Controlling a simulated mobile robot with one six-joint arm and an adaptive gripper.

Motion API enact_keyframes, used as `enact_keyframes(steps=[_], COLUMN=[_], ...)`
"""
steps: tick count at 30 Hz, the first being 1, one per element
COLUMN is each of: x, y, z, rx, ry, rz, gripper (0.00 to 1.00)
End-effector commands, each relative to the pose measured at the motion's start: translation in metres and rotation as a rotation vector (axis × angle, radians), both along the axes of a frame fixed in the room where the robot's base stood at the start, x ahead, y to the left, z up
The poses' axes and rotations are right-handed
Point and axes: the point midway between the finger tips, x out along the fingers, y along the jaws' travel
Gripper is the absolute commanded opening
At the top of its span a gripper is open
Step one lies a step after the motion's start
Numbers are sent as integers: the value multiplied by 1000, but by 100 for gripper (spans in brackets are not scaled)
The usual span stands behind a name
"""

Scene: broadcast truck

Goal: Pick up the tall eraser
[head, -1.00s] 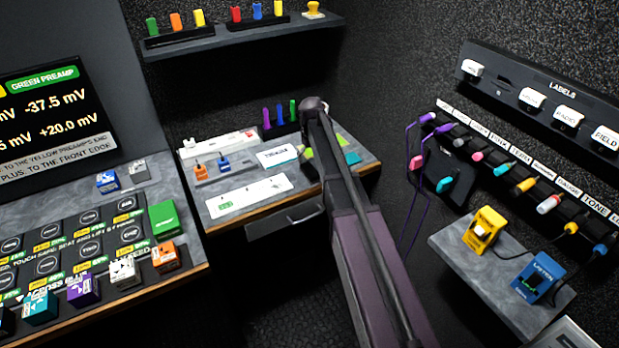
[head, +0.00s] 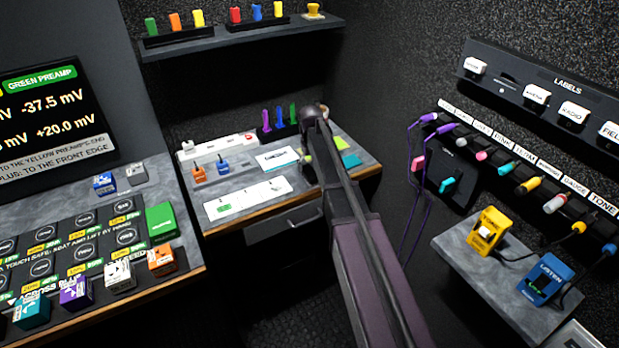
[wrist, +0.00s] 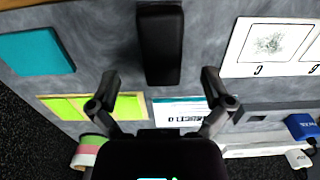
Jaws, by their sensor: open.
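A black oblong block (wrist: 160,45), which looks like the tall eraser, is on the grey worktop at the top middle of the wrist view. Whether it stands or lies is hard to tell from above. My gripper (wrist: 162,92) is open and empty, its two fingertips apart to either side of the block's near end. The fingers appear short of the block and not touching it. In the head view my arm covers that part of the counter, so I cannot make out the block there.
A teal pad (wrist: 37,52) and yellow-green notes (wrist: 92,106) lie left of the block, a printed white sheet (wrist: 270,47) right. A white card (wrist: 182,110) lies between the fingers. A striped roll (wrist: 88,150) is at lower left.

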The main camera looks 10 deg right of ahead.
Motion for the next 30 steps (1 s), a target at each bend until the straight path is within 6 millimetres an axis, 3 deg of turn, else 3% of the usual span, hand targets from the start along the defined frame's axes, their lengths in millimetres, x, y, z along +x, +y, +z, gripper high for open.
enact_keyframes(steps=[13, 30], x=[1, 1], y=[2, 3], z=[-37, -41], rx=[0, 0], ry=[0, 0], rz=[0, 1], gripper=[100, 100])
